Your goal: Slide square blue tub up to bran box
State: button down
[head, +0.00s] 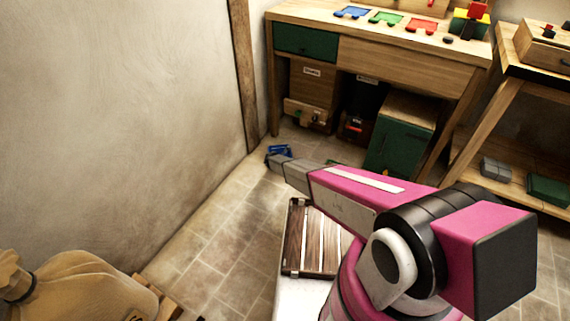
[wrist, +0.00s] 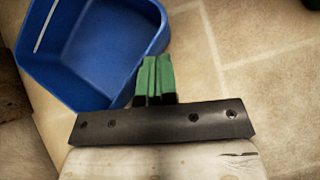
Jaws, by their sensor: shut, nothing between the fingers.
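The square blue tub (head: 280,149) is on the tiled floor by the wooden post, partly hidden behind my arm's end. In the wrist view the tub (wrist: 85,60) is open-topped and empty where visible, at upper left. My gripper (head: 272,160) is low, at the near side of the tub. Its green fingers (wrist: 155,62) are pressed together with nothing between them. They overlap the tub's right wall in the wrist view; I cannot tell if they touch it. Two labelled boxes stand under the workbench, a brown box (head: 311,88) and a darker one (head: 365,98); their labels are too small to read.
A green cabinet (head: 400,140) stands under the workbench (head: 400,62) at right. The wall (head: 120,120) and post (head: 243,70) bound the left side. A slatted crate (head: 312,245) is nearer, and a sack (head: 80,285) lies at lower left. Tiled floor between is clear.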

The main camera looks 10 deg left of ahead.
jog(key=s+a, duration=0.2)
jog(key=s, duration=0.1)
jog(key=shift+s+a+r, duration=0.1)
jog(key=shift+s, duration=0.15)
jog(key=v, duration=0.9)
jog(key=shift+r, duration=0.3)
jog(key=shift+a, duration=0.1)
